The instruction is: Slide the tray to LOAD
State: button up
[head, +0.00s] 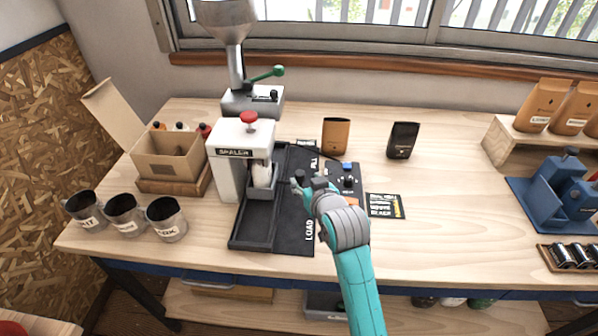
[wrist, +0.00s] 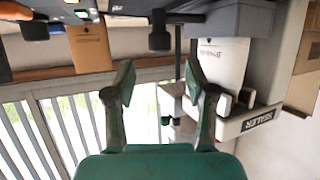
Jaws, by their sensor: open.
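The grey tray (head: 263,194) stands in the dark slide track under the head of the white sealer (head: 230,165). A pale pouch (head: 262,173) stands in it. The track's near end, beside the LOAD lettering (head: 310,231), is empty. My gripper (head: 303,184) is just right of the tray, near a dark knob. In the wrist view, which is upside down, my gripper (wrist: 160,80) is open with nothing between its fingers. A black knob (wrist: 160,32) shows beyond the fingertips, and the pouch (wrist: 220,62) is to the right. Whether the fingers touch the knob cannot be told.
A control panel (head: 348,182) with coloured buttons is right of the track. A brown pouch (head: 336,136) and a black pouch (head: 403,140) stand behind. Several cups (head: 125,214) and an open cardboard box (head: 168,158) are left. The right-centre tabletop (head: 450,200) is clear.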

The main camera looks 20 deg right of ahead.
aim_at(300, 175)
jog(key=x, duration=0.7)
jog(key=shift+s, duration=0.1)
jog(key=shift+c, duration=0.2)
grip_shut()
